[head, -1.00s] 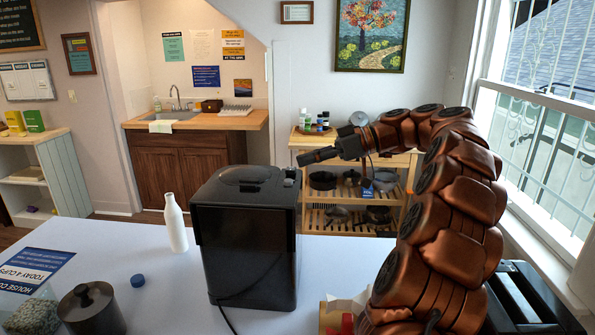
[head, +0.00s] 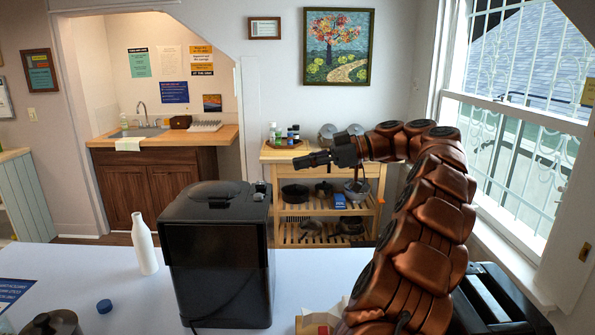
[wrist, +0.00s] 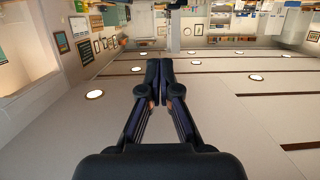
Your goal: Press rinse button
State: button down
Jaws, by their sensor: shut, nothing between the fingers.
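A black boxy machine (head: 215,260) stands on the white table in the head view. Small light-coloured parts (head: 260,187) show at the right edge of its top; I cannot read which one is the rinse button. My gripper (head: 296,162) is shut and empty. In the head view it points left, to the right of the machine and above its top in the picture, apart from it. In the wrist view the closed fingers (wrist: 160,70) point away, with no machine visible there.
A white bottle (head: 144,245) and a blue cap (head: 104,306) are left of the machine. A dark metal canister (head: 55,324) is at the lower left. A black toaster-like appliance (head: 500,305) is at the lower right. A wooden shelf cart (head: 270,155) stands behind.

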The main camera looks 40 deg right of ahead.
aim_at(267, 198)
jog(key=b+x, duration=0.3)
jog(key=x, duration=0.6)
jog(key=shift+s, duration=0.1)
jog(key=shift+a+f, duration=0.1)
jog(key=shift+f, duration=0.1)
jog(key=shift+f+p, duration=0.45)
jog(key=shift+f, duration=1.4)
jog(key=shift+f, duration=0.1)
